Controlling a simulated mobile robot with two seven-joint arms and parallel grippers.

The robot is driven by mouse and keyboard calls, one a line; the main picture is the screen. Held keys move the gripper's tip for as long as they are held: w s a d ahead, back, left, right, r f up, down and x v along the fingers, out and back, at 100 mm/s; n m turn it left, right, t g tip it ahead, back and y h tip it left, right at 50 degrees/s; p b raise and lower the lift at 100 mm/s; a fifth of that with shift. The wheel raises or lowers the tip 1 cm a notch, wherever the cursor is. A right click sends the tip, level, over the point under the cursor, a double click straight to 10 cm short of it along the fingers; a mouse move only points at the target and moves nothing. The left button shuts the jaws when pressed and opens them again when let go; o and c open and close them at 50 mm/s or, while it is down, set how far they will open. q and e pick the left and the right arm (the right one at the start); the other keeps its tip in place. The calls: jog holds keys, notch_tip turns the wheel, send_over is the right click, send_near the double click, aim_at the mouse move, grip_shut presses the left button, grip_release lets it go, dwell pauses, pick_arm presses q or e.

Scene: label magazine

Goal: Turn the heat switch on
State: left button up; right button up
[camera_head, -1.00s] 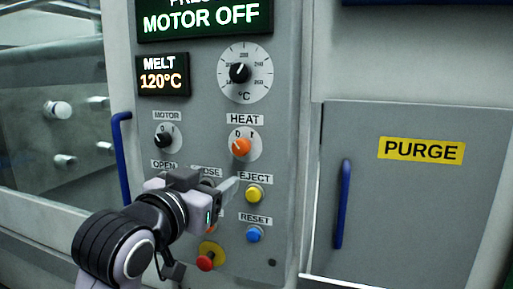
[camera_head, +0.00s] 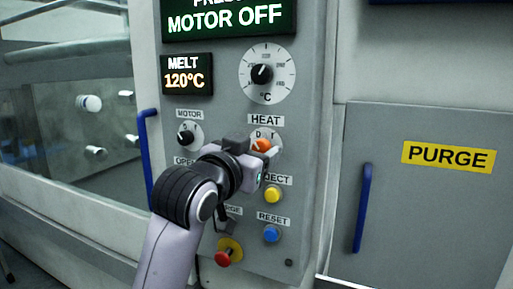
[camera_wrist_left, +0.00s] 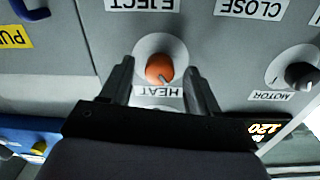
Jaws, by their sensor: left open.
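The heat switch is an orange knob (camera_head: 262,145) on a pale round plate under the HEAT label, on the grey control panel (camera_head: 310,190). It also shows in the left wrist view (camera_wrist_left: 160,69), where its white pointer mark can be seen. My left gripper (camera_head: 266,158) is at the knob, partly covering its plate in the head view. In the left wrist view my left gripper (camera_wrist_left: 160,80) is open, with one finger on each side of the knob and gaps between. Whether a finger touches it cannot be told. My right gripper is not in view.
The motor switch (camera_head: 188,135) is left of the heat switch. The yellow eject button (camera_head: 272,195), blue reset button (camera_head: 271,233) and red button (camera_head: 223,257) lie below. A temperature dial (camera_head: 266,73) is above. Blue handles (camera_head: 362,208) stand out on either side.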

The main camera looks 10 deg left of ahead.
pick_arm(q)
jog(key=shift+w, duration=0.2)
jog(key=c, duration=1)
jog(key=shift+c, duration=0.2)
jog(key=m, duration=0.6)
jog(key=shift+m, duration=0.4)
jog(key=m, duration=0.3)
jog(key=shift+d+m, duration=0.1)
jog(key=shift+m, duration=2)
